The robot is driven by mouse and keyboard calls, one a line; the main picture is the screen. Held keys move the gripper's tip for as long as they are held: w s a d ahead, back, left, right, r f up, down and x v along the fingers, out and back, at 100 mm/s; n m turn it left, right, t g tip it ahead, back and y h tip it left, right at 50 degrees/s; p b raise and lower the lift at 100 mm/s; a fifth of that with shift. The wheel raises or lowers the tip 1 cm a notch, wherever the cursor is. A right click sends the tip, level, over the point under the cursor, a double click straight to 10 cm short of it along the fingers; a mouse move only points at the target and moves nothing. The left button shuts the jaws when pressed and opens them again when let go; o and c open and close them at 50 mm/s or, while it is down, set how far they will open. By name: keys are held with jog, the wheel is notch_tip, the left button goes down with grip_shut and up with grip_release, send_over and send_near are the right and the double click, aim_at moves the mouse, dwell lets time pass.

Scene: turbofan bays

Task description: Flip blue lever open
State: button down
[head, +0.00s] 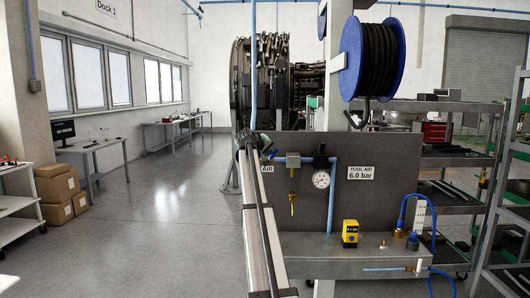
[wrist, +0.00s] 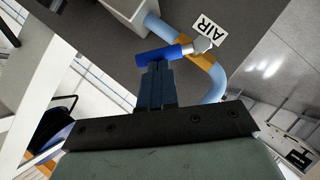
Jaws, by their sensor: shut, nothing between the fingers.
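The blue lever (wrist: 160,56) shows close up in the wrist view. Its pale metal end (wrist: 203,45) sits by a brass-coloured valve body (wrist: 190,62) on a light blue pipe (wrist: 212,82). My gripper (wrist: 155,66) is shut and empty, with its dark fingertips right at the lever's near edge. I cannot tell whether they touch it. In the head view my arm's end is up against the left part of the grey panel (head: 385,155), beside the AIR label (head: 267,169); it hides most of the lever and the fingertips there.
Right of the AIR label are a brass fitting (head: 293,160), a round gauge (head: 321,180) and a blue pipe (head: 331,205). A yellow device (head: 350,233) and a blue hose (head: 405,210) are on the shelf below. A hose reel (head: 373,58) hangs above.

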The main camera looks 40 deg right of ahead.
jog(key=s+d+m+t+y, duration=0.1)
jog(key=s+d+f+m+t+y, duration=0.1)
jog(key=m, duration=0.1)
jog(key=shift+y, duration=0.4)
jog(key=shift+s+d+f+m+t+y, duration=0.25)
jog(key=shift+f+m+y, duration=0.1)
jog(key=shift+f+m, duration=0.1)
jog(key=shift+s+d+f+m+t+y, duration=0.15)
jog(key=shift+f+m+t+y, duration=0.1)
jog(key=shift+f+m+y, duration=0.15)
jog(key=shift+d, duration=0.1)
jog(key=shift+r, duration=0.1)
send_near(275, 153)
jog(key=s+r, duration=0.2)
jog(key=s, duration=0.1)
jog(key=shift+a+r, duration=0.3)
jog(key=shift+r, duration=0.1)
dwell(0.6)
